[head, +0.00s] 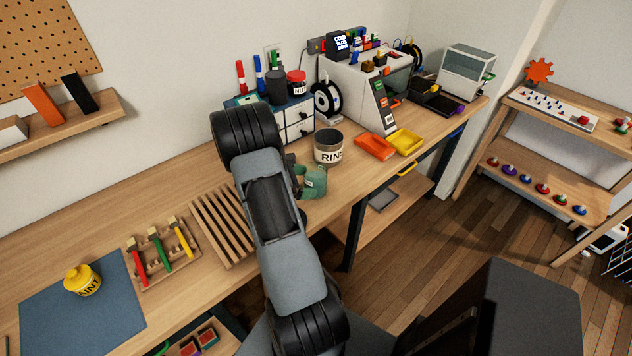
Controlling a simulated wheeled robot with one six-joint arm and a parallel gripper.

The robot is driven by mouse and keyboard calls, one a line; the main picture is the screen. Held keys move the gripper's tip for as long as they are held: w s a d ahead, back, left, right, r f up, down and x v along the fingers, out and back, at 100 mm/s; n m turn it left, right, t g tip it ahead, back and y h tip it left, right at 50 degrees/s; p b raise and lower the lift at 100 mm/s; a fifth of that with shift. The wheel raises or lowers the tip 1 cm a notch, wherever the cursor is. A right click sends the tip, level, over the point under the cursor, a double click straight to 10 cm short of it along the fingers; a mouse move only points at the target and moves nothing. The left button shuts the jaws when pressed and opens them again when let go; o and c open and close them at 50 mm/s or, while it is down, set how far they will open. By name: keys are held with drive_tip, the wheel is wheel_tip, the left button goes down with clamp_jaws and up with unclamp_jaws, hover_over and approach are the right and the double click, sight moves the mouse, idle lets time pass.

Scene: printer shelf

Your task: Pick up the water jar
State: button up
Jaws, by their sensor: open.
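The water jar (329,147) is a dark grey round pot with a pale label that reads "RIN…". It stands upright on the wooden bench, right of my raised arm. A green cup-like thing (313,183) with small lettering is just in front of it, partly hidden by my arm. My gripper (291,163) is mostly hidden behind my forearm; only dark parts show at the arm's right edge, left of the jar. I see nothing held, and the jar looks apart from it.
An orange tray (376,147) and a yellow tray (405,141) lie right of the jar. A white printer (352,92) and a drawer cabinet (297,122) stand behind. A slatted wooden rack (222,222) lies left of my arm. A yellow paint pot (82,281) stands on a blue mat (50,318).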

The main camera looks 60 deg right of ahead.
drive_tip(key=shift+x, duration=1.2)
drive_tip(key=c, duration=1.1)
